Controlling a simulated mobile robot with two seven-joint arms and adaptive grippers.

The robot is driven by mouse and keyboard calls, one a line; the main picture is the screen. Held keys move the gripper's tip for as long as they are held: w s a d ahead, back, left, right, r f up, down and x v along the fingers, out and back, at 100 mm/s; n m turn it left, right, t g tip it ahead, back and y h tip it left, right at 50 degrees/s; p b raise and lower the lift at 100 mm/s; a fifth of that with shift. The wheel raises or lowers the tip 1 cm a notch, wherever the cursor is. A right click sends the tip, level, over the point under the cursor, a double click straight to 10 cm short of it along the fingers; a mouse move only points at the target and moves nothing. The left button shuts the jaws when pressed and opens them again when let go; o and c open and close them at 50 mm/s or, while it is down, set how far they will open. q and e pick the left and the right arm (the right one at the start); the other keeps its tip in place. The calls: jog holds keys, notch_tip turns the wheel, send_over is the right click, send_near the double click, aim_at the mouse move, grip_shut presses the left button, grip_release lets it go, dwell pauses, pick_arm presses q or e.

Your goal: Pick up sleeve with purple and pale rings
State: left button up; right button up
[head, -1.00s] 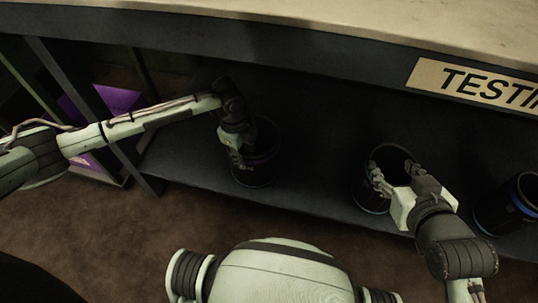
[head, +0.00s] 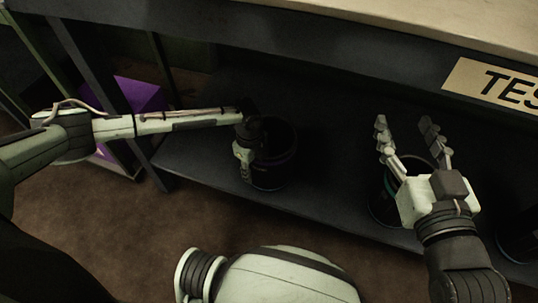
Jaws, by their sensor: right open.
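A dark cylindrical sleeve (head: 275,172) stands upright on the lower shelf, left of centre, with a faint purple ring. A pale ring is too dim to make out. My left gripper (head: 243,158) is at its left side; its fingers are hard to see, so its grip is unclear. A second dark sleeve (head: 380,203) with a teal-looking ring stands to the right, partly hidden by my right gripper (head: 404,128). The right gripper is open and empty, its spread fingers reaching above and past that sleeve's rim.
A third dark sleeve (head: 516,240) is cut off at the right edge. The dark shelf (head: 325,205) has free room between the first two sleeves. The pale worktop (head: 400,30) overhangs above. A purple box (head: 140,93) is at the left, behind a shelf post (head: 130,130).

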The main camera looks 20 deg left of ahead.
pick_arm(q)
grip_shut()
dwell(0.5)
jog(key=shift+w, duration=0.1)
